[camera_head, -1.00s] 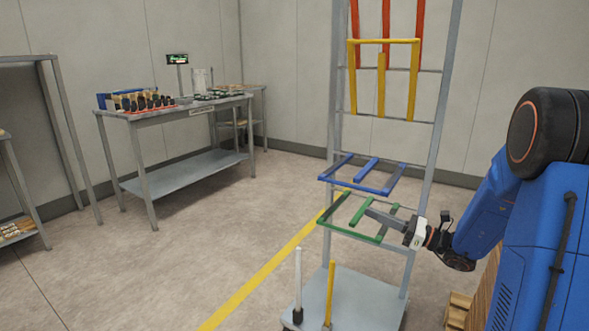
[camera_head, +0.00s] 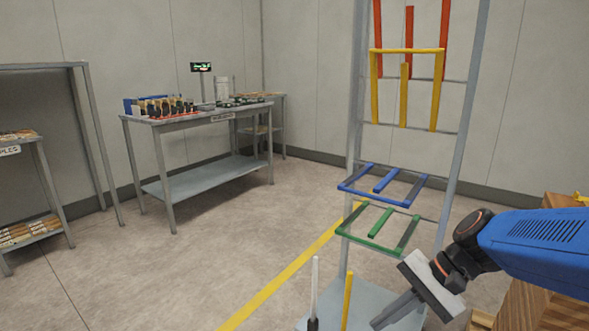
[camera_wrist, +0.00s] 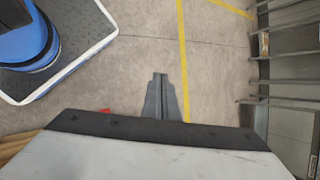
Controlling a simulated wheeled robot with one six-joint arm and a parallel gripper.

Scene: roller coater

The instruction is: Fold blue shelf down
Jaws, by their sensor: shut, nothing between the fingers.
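The blue shelf (camera_head: 383,186) is a U-shaped frame on the grey rack, shown in the head view. It stands out level from the rack, just above the green shelf (camera_head: 378,228), which is also level. In the wrist view the shut fingers (camera_wrist: 160,80) point over bare floor, and no shelf shows there.
Higher on the rack, the yellow shelf (camera_head: 406,50) and red shelf (camera_head: 445,38) stand upright. A white post (camera_head: 315,290) and a yellow post (camera_head: 347,300) rise near the rack's base. A wooden crate (camera_head: 540,311) is at right. The floor left of the rack is clear.

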